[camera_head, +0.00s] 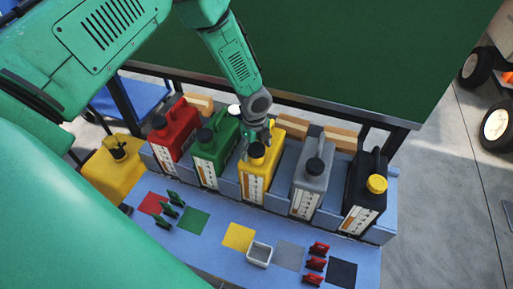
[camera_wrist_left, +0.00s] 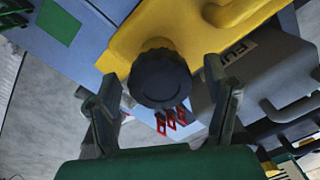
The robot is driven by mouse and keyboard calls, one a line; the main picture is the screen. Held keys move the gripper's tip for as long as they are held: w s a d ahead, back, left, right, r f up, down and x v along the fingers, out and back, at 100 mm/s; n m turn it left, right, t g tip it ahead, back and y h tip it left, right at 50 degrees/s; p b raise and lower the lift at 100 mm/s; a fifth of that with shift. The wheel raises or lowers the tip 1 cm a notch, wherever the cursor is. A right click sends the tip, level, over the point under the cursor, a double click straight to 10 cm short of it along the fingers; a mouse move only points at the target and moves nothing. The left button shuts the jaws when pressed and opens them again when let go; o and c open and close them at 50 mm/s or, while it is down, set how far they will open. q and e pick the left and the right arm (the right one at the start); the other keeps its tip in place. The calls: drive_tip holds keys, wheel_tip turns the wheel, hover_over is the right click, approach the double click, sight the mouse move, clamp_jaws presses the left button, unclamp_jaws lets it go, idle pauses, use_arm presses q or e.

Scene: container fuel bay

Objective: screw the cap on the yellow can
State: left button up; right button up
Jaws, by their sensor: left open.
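The yellow can (camera_head: 254,181) stands upright in the middle of a row of cans on the blue bench. A black cap (camera_head: 256,152) sits at its neck; how tight it is, I cannot tell. My left gripper (camera_head: 262,134) is over the top of the yellow can, near the cap. In the left wrist view, the black ribbed cap (camera_wrist_left: 160,80) lies between the two open fingers, with a gap on each side. The yellow can (camera_wrist_left: 190,35) shows behind it. My right gripper is in neither view.
The red can (camera_head: 176,135) and green can (camera_head: 214,150) stand left of the yellow can. A small white tray (camera_head: 259,254) and red clips (camera_head: 316,264) lie in front.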

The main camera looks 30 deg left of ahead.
use_arm(q)
drive_tip(key=n, duration=0.8)
drive_tip(key=shift+n, duration=0.4)
drive_tip(key=n, duration=0.6)
drive_tip(key=shift+n+y, duration=0.3)
drive_tip(key=n, duration=0.6)
drive_tip(key=shift+n, duration=0.4)
drive_tip(key=n, duration=0.5)
drive_tip(key=shift+g, duration=0.3)
drive_tip(key=shift+c, duration=0.3)
